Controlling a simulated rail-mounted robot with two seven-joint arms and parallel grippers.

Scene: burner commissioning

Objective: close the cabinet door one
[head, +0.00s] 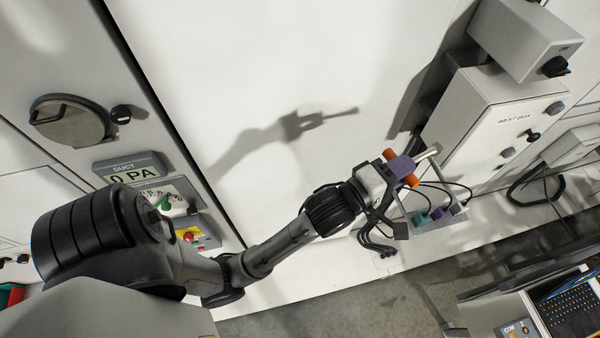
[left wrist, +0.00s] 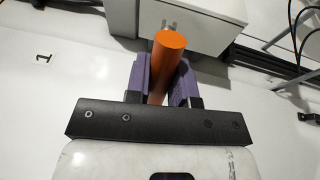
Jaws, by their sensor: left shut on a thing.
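A large white panel (head: 230,70) fills the middle of the head view, with a dark seam along its left edge. In the left wrist view a white surface (left wrist: 50,95) carries a black "1" mark (left wrist: 43,58). My left gripper (head: 402,168) has purple fingers shut on an orange cylindrical handle (left wrist: 168,50), whose ends stick out on both sides of the fingers in the head view. I cannot tell how the handle is fixed, and I cannot tell whether the door is ajar. My right gripper is not in view.
A grey box labelled "WEST BOX" (head: 500,125) stands just right of my left gripper, with a smaller box (head: 525,40) above. A tray with purple and teal items (head: 440,213) is below. A duct gauge (head: 132,170) is at left, a keyboard (head: 572,310) at lower right.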

